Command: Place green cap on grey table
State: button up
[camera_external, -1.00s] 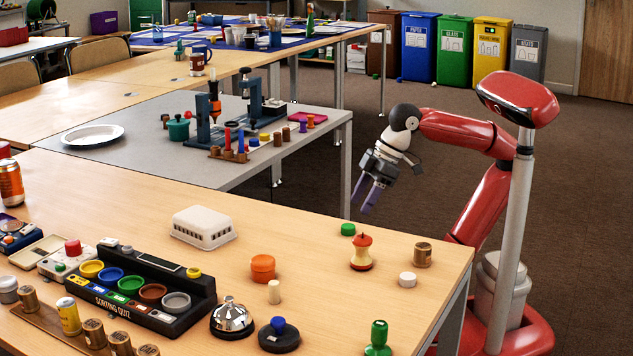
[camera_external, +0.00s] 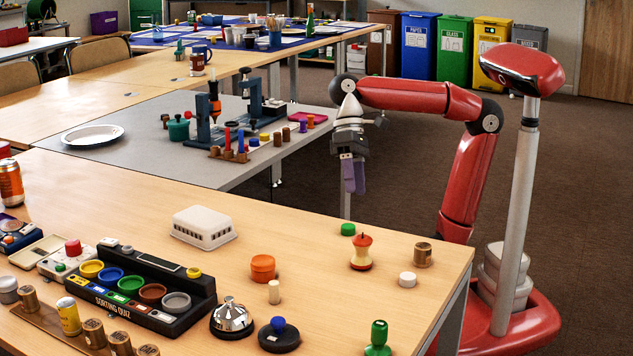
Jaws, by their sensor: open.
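An orange cap (camera_external: 263,268) and white box (camera_external: 203,227) are to the left. The grey table's front and left parts have bare room around the plate (camera_external: 92,136).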

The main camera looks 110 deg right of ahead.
jog(key=w+r+m+g+y+p, duration=0.1)
jog(key=w+r+m+y+p, duration=0.3)
jog(key=m+y+p, duration=0.4)
jog(key=m+b, duration=0.2)
send_near(347, 224)
jog(key=a, duration=0.1)
jog(key=shift+h, duration=0.3)
jog(key=x, duration=0.7)
jog(key=shift+a+f+b, duration=0.1)
jog(key=shift+a+b, duration=0.15)
jog(key=shift+b, duration=0.1)
jog(key=c, duration=1.1)
grip_shut()
